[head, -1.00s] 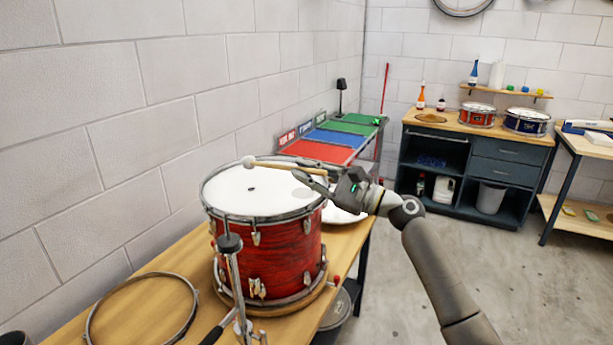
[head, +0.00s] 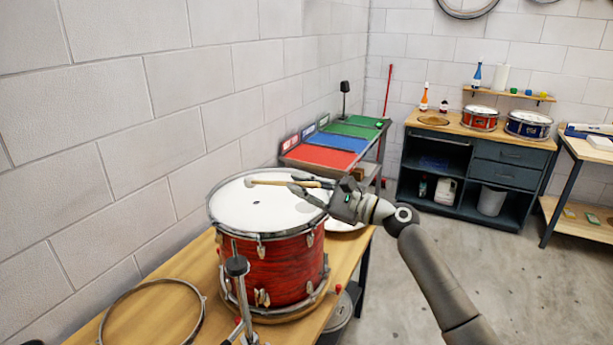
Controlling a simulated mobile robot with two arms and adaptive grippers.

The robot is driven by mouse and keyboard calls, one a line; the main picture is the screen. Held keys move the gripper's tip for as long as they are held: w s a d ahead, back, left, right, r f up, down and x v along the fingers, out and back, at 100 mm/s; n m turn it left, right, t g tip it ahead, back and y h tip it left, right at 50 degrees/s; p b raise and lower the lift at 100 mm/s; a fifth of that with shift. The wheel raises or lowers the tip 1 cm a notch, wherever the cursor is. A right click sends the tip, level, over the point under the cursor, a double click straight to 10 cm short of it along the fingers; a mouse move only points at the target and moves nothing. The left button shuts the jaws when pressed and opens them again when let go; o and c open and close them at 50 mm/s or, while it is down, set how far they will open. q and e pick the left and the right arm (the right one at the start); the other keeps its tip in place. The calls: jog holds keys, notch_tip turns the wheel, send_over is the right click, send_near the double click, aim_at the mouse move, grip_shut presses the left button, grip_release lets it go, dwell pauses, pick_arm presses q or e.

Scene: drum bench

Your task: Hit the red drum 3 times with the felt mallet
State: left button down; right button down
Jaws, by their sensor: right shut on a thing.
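The red drum (head: 280,272) stands upright on the wooden bench, with a white head (head: 235,208) and metal rim. My right gripper (head: 318,188) is shut on the handle of the felt mallet (head: 275,183), above the right part of the drum head. The mallet points left, nearly level, and its pale felt tip (head: 249,182) shows over the far part of the white head. I cannot tell whether the tip touches the head. The gripper's shadow falls on the head. My left gripper is not in view.
A metal hoop (head: 203,303) lies on the bench (head: 105,330) at front left, and a stand (head: 237,268) rises before the drum. A table with red, blue and green panels (head: 343,141) is behind. Small red (head: 480,118) and blue (head: 528,124) drums sit on a far cabinet.

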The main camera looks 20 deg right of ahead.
jog(key=shift+a+r+p, duration=0.25)
jog(key=shift+r+p, duration=0.1)
jog(key=shift+p, duration=0.25)
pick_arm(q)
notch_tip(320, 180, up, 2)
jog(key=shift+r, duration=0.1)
